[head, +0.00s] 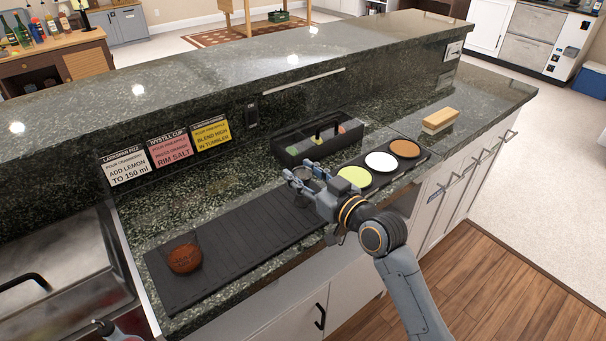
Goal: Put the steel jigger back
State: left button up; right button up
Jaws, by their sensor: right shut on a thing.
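My right gripper (302,183) reaches in from the lower right over the long black bar mat (235,245). It is shut on a small grey metal piece, apparently the steel jigger (304,200). Fingers hide much of it, and I cannot tell whether it touches the mat.
A glass with reddish-brown contents (185,258) stands on the mat's left end. Green, white and orange discs (381,161) lie right of my gripper. Behind are a black caddy (290,155) and three recipe cards (168,148). A wooden block (439,120) lies far right.

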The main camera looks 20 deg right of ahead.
jog(key=shift+f, duration=0.2)
jog(key=o, duration=1.2)
jog(key=shift+r, duration=0.1)
jog(key=b+v, duration=0.1)
jog(key=v, duration=1.1)
